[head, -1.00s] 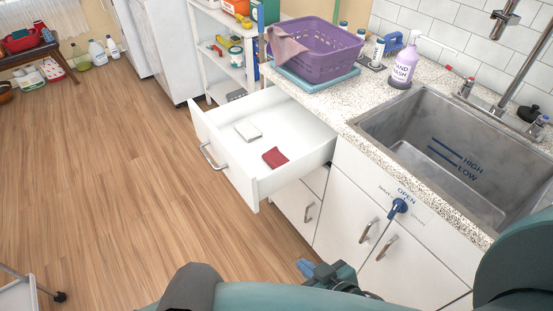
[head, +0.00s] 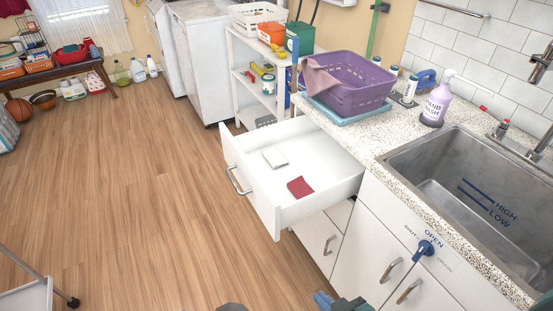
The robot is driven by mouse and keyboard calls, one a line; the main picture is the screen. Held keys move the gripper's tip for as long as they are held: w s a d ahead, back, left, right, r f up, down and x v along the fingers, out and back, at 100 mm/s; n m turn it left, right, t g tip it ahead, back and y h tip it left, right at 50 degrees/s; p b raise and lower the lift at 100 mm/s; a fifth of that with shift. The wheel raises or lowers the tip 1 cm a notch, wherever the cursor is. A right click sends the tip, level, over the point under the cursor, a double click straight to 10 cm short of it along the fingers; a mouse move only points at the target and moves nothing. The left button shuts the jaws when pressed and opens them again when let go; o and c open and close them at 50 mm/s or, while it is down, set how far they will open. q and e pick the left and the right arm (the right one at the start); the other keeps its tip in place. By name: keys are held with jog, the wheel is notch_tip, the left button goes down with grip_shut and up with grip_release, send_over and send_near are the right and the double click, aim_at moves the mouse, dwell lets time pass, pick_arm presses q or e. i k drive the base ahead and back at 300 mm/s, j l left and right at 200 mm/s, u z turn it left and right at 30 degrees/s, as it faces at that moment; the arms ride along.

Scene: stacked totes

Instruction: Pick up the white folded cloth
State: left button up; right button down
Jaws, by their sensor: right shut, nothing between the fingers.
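My right gripper (head: 324,299) shows only in part at the bottom edge, below the drawer and in front of the cabinet. It is shut and well away from the white cloth. My left gripper is not in view.
The counter (head: 372,142) beside the drawer holds a purple basket (head: 347,86), a hand wash bottle (head: 438,103) and a steel sink (head: 470,205). A white shelf cart (head: 262,92) stands behind the drawer.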

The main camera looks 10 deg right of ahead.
aim_at(274, 157)
jog(key=z, duration=0.5)
jog(key=i+z, duration=0.1)
jog(key=z, duration=0.25)
jog(key=i+j+z, duration=0.1)
jog(key=z, duration=0.3)
jog(key=i+j+z, duration=0.1)
jog(key=z, duration=0.25)
